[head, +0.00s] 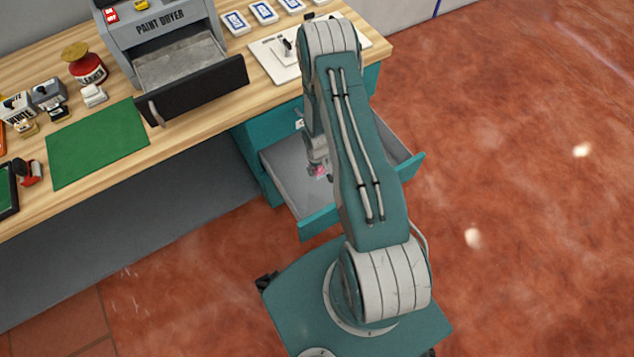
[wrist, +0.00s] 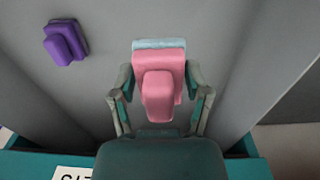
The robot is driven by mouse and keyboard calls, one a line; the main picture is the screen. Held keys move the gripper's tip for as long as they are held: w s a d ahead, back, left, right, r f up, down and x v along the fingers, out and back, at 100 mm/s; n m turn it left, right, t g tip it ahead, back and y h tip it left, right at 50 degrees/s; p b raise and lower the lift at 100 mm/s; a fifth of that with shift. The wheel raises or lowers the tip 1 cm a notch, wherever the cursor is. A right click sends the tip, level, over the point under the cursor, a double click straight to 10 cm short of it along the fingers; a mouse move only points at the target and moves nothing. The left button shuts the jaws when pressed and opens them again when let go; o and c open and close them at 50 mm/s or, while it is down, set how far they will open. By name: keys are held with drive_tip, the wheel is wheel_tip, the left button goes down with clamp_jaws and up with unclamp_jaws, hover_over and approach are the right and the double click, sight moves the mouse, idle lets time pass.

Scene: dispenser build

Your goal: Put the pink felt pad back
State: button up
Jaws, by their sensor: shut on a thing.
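The pink felt pad (wrist: 172,75) is between the fingers of my gripper (wrist: 160,95) in the wrist view, and the gripper is shut on it. A bit of pink (head: 318,171) shows at the gripper in the head view, inside the open teal drawer (head: 318,222). A light blue pad (wrist: 158,43) shows just beyond the pink pad; I cannot tell whether they touch. A purple pad (wrist: 65,42) lies on the grey drawer floor to the left. My arm hides part of the drawer in the head view.
The paint dryer (head: 165,35) stands on the wooden bench with its black-fronted tray (head: 200,92) pulled out. A green mat (head: 97,142), a red jar (head: 84,66) and a white board (head: 270,62) are also on the bench. Drawer walls flank my gripper.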

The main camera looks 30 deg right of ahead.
hover_over(317, 184)
wheel_tip(317, 184, down, 5)
drive_tip(key=shift+s+d+r, duration=0.1)
drive_tip(key=shift+d+r, duration=0.05)
drive_tip(key=shift+r, duration=0.05)
drive_tip(key=f, duration=0.4)
drive_tip(key=shift+a, duration=0.25)
drive_tip(key=shift+d+f, duration=0.15)
drive_tip(key=shift+f, duration=0.25)
drive_tip(key=o, duration=1)
drive_tip(key=shift+r, duration=0.1)
